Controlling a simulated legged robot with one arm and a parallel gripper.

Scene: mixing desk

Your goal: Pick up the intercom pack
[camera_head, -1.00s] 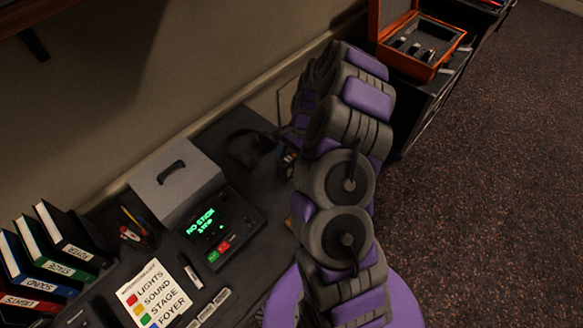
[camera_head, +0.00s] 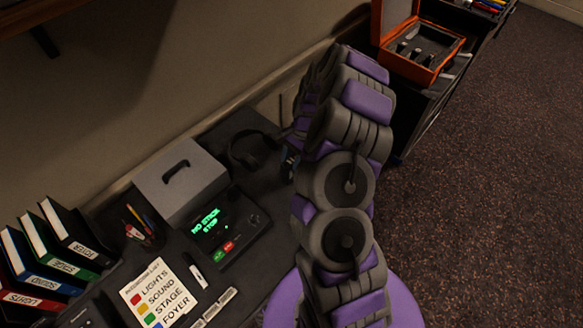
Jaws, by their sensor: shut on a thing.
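My gripper (camera_head: 291,142) is at the far end of my purple and grey arm, over the back right part of the desk, largely hidden behind my own arm links. It is shut on a small dark thing with a blue patch, which I take for the intercom pack (camera_head: 288,164). Only the pack's left part shows, beside my arm and just right of the black headphones (camera_head: 253,150). The jaws' contact with it is hidden, and I cannot tell how far above the desk it is.
A grey box (camera_head: 180,182), a lit console (camera_head: 229,225), a pen cup (camera_head: 144,232), a label sheet (camera_head: 160,294) and several binders (camera_head: 40,250) crowd the desk (camera_head: 262,265). An open orange case (camera_head: 424,50) stands at the back right. The carpet on the right is clear.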

